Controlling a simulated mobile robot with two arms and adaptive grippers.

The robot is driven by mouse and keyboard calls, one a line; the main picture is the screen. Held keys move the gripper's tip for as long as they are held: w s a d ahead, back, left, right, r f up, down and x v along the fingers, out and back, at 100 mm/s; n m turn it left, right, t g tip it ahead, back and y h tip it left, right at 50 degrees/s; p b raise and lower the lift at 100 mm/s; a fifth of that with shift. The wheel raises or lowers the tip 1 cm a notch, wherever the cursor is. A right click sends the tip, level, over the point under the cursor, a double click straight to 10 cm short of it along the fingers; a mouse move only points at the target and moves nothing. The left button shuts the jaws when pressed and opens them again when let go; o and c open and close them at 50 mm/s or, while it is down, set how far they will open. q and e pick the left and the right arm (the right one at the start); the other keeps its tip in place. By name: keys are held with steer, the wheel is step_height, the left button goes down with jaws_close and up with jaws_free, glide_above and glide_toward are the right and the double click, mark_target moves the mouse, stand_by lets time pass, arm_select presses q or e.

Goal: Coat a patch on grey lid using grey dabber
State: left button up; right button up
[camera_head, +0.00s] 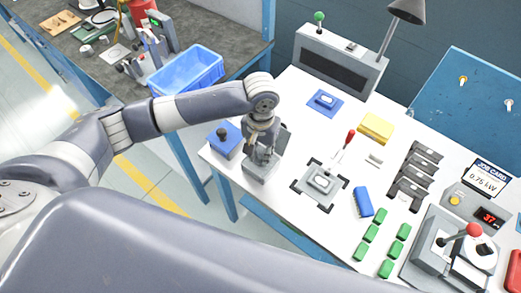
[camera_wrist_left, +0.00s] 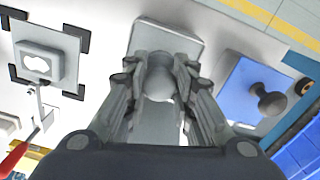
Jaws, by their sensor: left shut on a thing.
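The grey dabber (camera_wrist_left: 160,78) has a rounded grey knob and shows between my left fingers in the left wrist view. My left gripper (camera_head: 262,153) is shut on it, over a grey block-like base (camera_wrist_left: 192,45), which also shows in the head view (camera_head: 262,172). I cannot tell whether the dabber touches the base. The grey lid (camera_head: 321,182) lies to the right of the gripper, inside black corner marks, with a pale outlined patch on top. The lid also shows at the left of the left wrist view (camera_wrist_left: 36,68). My right gripper is not in view.
A blue block with a dark knob (camera_head: 222,140) stands just left of the gripper. A blue brush-like block (camera_head: 363,202) and several green blocks (camera_head: 388,249) lie to the right. A blue bin (camera_head: 190,72) is behind left.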

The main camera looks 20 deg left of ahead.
mark_target(260, 150)
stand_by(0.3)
arm_select(q)
steer(key=shift+s+f+p, duration=0.1)
steer(key=shift+f+p, duration=0.05)
steer(key=shift+p, duration=0.2)
stand_by(0.7)
stand_by(0.4)
steer(key=shift+r+p, duration=0.85)
steer(key=shift+p, duration=0.25)
step_height(260, 150, up, 6)
steer(key=p, duration=0.7)
steer(key=shift+f, duration=0.2)
